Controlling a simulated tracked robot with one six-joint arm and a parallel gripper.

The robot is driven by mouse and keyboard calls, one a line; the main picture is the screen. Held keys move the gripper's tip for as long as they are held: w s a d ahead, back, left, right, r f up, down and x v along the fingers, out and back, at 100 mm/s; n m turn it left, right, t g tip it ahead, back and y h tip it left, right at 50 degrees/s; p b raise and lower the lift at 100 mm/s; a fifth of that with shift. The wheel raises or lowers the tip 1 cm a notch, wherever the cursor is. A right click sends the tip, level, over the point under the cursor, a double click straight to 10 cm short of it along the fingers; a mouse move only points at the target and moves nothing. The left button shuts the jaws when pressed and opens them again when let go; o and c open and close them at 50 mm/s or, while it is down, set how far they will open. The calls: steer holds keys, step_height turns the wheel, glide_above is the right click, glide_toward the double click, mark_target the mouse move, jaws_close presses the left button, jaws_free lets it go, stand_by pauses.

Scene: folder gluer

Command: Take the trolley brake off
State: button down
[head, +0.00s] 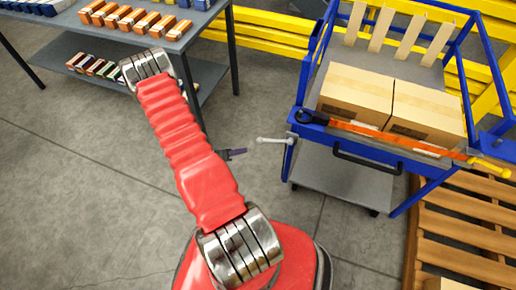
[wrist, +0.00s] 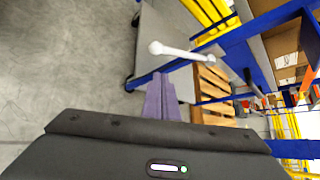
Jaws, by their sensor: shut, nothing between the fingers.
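The blue-framed trolley (head: 297,127) stands at the upper right in the head view and carries two cardboard boxes (head: 357,93). A pale lever (head: 274,141) with a rounded knob sticks out leftward from its left front corner. It looks like the brake lever, and it also shows in the wrist view (wrist: 182,51), roughly level. My gripper (head: 240,152) is left of the knob and apart from it. In the wrist view its purple fingers (wrist: 161,88) are shut and empty, below the lever in the picture.
An orange bar (head: 400,140) with a yellow end crosses the trolley's front above a black handle (head: 365,164). A wooden pallet (head: 465,235) lies at the right. A grey shelf table (head: 195,22) with small boxes stands at upper left. Floor between is clear.

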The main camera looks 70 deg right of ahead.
mark_target(274, 141)
steer(key=shift+n, duration=0.8)
steer(key=s+f, duration=0.1)
steer(key=f, duration=0.2)
steer(key=s+f, duration=0.1)
steer(key=shift+s+a+f, duration=0.2)
steer(key=shift+s+f, duration=0.05)
steer(key=shift+s, duration=0.1)
steer(key=s+d+f, duration=0.2)
steer(key=s+d, duration=0.1)
steer(key=d, duration=0.5)
steer(key=shift+d+f, duration=0.2)
steer(key=shift+d, duration=0.1)
steer(key=shift+a, duration=0.1)
steer(key=shift+s+r, duration=0.1)
steer(key=shift+r, duration=0.05)
